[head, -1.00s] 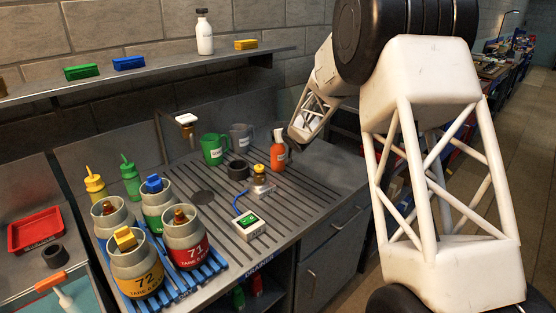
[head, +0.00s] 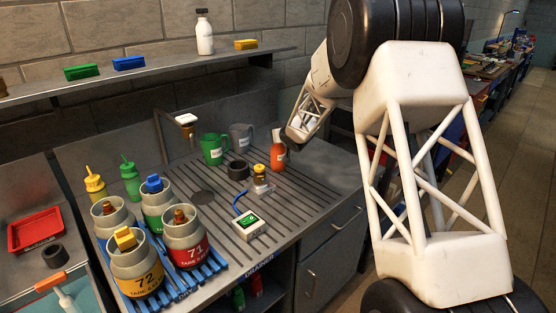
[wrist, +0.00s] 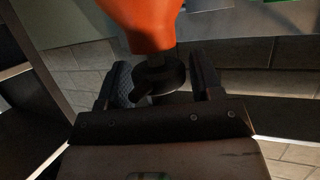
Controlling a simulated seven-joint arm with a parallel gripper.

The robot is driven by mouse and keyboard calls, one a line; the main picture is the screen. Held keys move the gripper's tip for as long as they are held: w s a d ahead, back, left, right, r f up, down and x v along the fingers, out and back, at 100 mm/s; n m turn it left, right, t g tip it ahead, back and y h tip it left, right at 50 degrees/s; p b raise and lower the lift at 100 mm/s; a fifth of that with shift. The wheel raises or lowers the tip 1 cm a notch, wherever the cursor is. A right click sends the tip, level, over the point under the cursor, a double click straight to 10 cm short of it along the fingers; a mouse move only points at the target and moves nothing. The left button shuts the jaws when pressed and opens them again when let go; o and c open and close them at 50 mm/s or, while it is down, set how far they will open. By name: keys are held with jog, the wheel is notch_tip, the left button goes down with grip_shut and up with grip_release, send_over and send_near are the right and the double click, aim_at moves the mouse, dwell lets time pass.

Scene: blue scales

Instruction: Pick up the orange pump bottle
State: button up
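The orange pump bottle (head: 279,155) stands upright on the grooved drainer, behind and right of the small yellow-topped item, with a white label on its front. In the wrist view the orange body (wrist: 147,22) comes in from the top edge, with its dark pump head (wrist: 158,76) below it. My gripper (wrist: 164,82) is open, with one dark finger on each side of the pump head and narrow gaps showing. In the head view my wrist comes down from the right to the bottle's top, and the fingers are not clear there.
A green mug (head: 213,150), a grey mug (head: 241,137) and a black ring (head: 238,170) stand left of the bottle. A scale display (head: 249,225) and several numbered pots (head: 187,243) are nearer the front left. The drainer (head: 330,170) is clear to the bottle's right.

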grip_shut()
jog(key=shift+r, duration=1.75)
jog(key=shift+s+d+r, duration=0.15)
jog(key=shift+s+r, duration=0.05)
jog(key=shift+s, duration=0.65)
jog(key=s+d+r, duration=0.1)
jog(key=s+d, duration=0.2)
jog(key=s, duration=1.1)
jog(key=shift+r, duration=0.1)
